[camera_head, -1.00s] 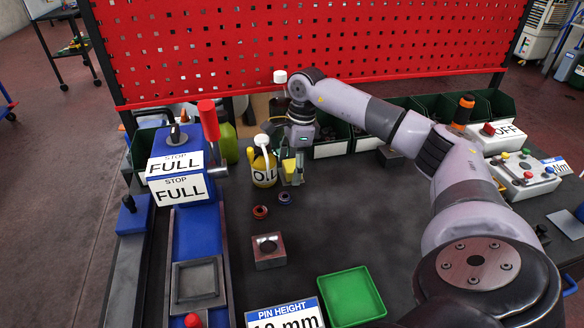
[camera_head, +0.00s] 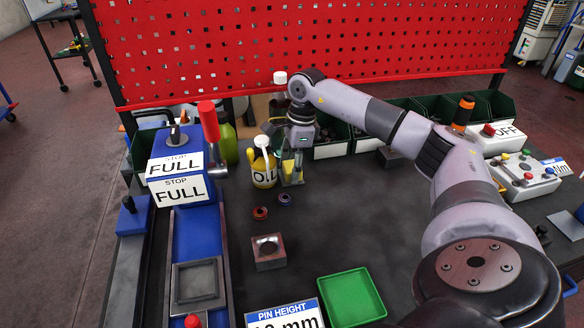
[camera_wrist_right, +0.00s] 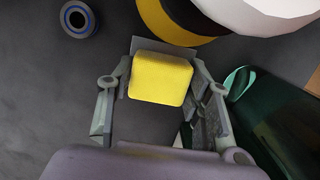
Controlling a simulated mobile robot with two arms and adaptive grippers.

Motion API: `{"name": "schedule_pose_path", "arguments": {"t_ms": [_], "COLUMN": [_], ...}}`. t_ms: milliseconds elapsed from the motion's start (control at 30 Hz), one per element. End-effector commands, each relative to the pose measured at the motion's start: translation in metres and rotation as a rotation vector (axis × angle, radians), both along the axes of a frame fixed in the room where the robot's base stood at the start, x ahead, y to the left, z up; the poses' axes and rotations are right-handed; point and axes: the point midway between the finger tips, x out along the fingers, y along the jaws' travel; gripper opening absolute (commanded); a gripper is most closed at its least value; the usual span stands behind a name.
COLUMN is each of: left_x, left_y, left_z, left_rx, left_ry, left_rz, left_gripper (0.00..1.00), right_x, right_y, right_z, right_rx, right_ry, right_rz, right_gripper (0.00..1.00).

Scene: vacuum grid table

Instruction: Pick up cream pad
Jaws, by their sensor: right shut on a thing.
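The pad shows as a small yellow block with rounded edges, more yellow than cream, in the right wrist view (camera_wrist_right: 162,78). My right gripper (camera_wrist_right: 158,92) is shut on it, with one finger on each side. In the head view my right gripper (camera_head: 291,180) points down at the back of the table, just right of the oil can (camera_head: 263,172). There the pad is mostly hidden between the fingers. I cannot tell whether it touches the table. My left gripper is not in view.
Dark green bins (camera_head: 330,146) stand close behind the gripper. A metal block (camera_head: 269,254) and a green tray (camera_head: 352,298) are nearer.

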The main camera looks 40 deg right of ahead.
Motion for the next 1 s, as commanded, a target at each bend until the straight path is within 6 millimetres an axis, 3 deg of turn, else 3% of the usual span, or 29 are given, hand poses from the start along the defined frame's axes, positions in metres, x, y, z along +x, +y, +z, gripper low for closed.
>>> {"name": "schedule_pose_path", "arguments": {"t_ms": [167, 367, 800, 1000], "left_x": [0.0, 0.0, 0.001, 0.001], "left_y": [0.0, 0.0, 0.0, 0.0], "left_z": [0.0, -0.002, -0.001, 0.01], "left_rx": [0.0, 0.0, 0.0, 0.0], "left_ry": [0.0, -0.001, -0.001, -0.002], "left_rz": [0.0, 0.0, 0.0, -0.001], "left_gripper": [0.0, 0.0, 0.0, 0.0], "right_x": [0.001, 0.001, 0.001, 0.0], "right_y": [0.0, 0.0, 0.0, 0.0], "right_z": [0.007, 0.035, 0.155, 0.19], "right_rx": [0.001, 0.001, 0.001, -0.001], "right_ry": [-0.003, -0.006, -0.006, -0.002], "right_rz": [0.0, -0.001, -0.001, 0.0], "right_gripper": [0.18, 0.18, 0.18, 0.18]}}
